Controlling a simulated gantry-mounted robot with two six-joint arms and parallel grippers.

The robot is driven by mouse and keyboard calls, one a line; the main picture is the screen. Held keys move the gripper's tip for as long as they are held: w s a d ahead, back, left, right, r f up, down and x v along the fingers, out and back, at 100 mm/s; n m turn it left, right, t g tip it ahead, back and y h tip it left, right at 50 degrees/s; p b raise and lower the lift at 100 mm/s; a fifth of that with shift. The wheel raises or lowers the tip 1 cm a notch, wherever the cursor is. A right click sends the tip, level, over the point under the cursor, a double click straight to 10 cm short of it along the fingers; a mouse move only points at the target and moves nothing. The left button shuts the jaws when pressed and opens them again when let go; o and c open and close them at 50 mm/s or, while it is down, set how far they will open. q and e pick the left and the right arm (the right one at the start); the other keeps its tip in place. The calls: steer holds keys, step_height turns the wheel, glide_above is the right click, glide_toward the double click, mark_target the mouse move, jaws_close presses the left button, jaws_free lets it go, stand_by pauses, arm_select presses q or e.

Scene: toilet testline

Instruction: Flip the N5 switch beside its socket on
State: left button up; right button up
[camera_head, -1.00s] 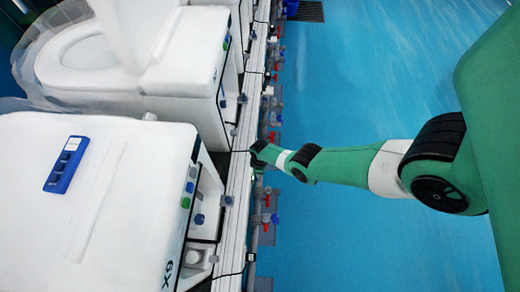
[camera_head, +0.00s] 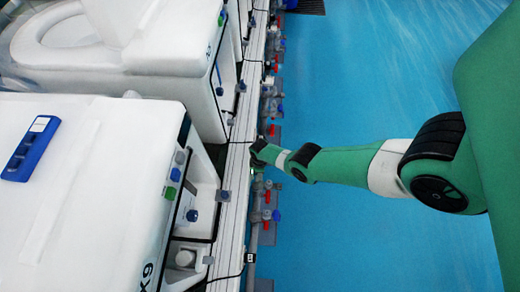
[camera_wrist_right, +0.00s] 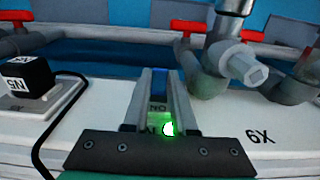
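The N5 plug (camera_wrist_right: 20,78), a black cube with its label upside down, sits in a white socket block at the left of the right wrist view. Its black cable curves down. My right gripper (camera_wrist_right: 158,88) is beside it, its two fingers close together over the white strip. Between them I see a patch with "ON" upside down and a bright green glow (camera_wrist_right: 168,129), at the switch. The fingers hide much of the switch, and I cannot tell whether they touch it. In the head view my right arm reaches the rail; its gripper is small there. My left gripper is not in view.
White toilets (camera_head: 75,240) stand left of the long rail (camera_head: 228,205); the nearer carries a blue remote (camera_head: 30,148). Grey pipes (camera_wrist_right: 210,75) and red-handled valves (camera_wrist_right: 188,26) stand behind the strip. The blue floor (camera_head: 370,80) right of the rail is clear.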

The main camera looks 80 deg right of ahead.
jaws_close()
steer(key=shift+w+f+g+b, duration=0.1)
steer(key=shift+w+g+b, duration=0.05)
steer(key=shift+g+b, duration=0.2)
steer(key=shift+w+r+g+b, duration=0.1)
steer(key=shift+r+g+b, duration=0.1)
steer(key=shift+g+b, duration=0.15)
steer(key=o, duration=0.7)
jaws_free()
steer(key=shift+r, duration=0.15)
